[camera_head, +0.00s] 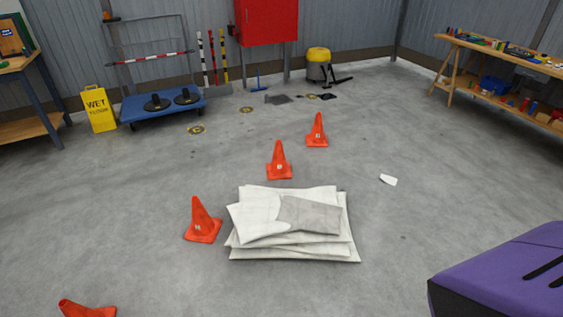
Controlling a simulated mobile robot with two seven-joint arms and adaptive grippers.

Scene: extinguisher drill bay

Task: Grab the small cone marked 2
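Several small orange cones are on the grey floor, each too small in the head view to read its mark for certain. One cone (317,132) stands farthest back, another (279,162) stands nearer behind a stack of pale sheets, and a third (202,222) stands just left of the stack. These three carry small white marks. A fourth cone (84,309) is cut off at the bottom left edge and appears to lie on its side. I cannot tell which cone is marked 2. Neither of my grippers is in view.
The pale sheet stack (335,252) lies in the middle. A white scrap (388,180) lies right of it. A yellow wet-floor sign (99,109), blue cart (150,112) and workbench (500,55) stand farther back. A purple surface (510,275) fills the lower right.

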